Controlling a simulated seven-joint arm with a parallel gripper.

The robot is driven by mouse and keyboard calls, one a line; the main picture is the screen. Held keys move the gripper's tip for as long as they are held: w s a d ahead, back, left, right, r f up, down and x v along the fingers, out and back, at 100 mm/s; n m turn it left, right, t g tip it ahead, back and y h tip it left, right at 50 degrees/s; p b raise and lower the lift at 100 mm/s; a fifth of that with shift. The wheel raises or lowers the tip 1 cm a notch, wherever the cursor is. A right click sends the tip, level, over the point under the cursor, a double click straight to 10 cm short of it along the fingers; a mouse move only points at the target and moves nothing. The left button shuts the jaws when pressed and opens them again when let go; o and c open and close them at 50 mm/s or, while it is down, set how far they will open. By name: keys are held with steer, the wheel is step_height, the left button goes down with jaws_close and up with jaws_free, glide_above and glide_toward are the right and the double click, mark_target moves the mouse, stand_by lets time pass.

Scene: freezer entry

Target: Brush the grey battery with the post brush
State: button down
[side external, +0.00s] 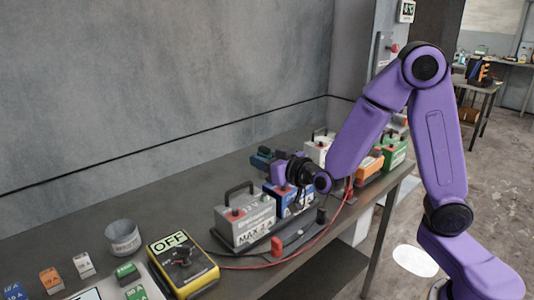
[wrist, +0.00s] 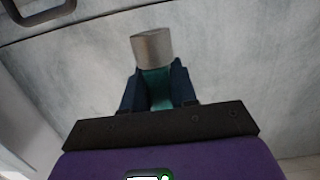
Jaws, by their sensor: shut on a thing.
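The grey battery (side external: 245,222), labelled MAX 2 A, with a black handle and a red terminal cap, stands upright on a dark tray on the bench. My gripper (side external: 264,160) is above and behind the blue battery, to the upper right of the grey one. In the wrist view my gripper (wrist: 158,88) has its two dark fingers shut on the post brush (wrist: 152,48), which has a teal body and a grey cylindrical end. The brush is apart from the grey battery in the side view. My wrist partly hides the blue battery.
The blue battery (side external: 297,204) stands right of the grey one. White, orange (side external: 368,166) and green (side external: 395,152) batteries stand further right. A yellow switch box (side external: 183,266) reading OFF, a grey cup (side external: 122,238) and a red cable (side external: 322,232) occupy the front. Bench behind the batteries is clear.

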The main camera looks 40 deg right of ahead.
steer(key=shift+w+d+f, duration=0.3)
steer(key=shift+f, duration=0.2)
glide_above(265, 194)
steer(key=shift+f, duration=2)
steer(key=shift+f, duration=1.35)
stand_by(0.5)
steer(key=c, duration=0.8)
jaws_free()
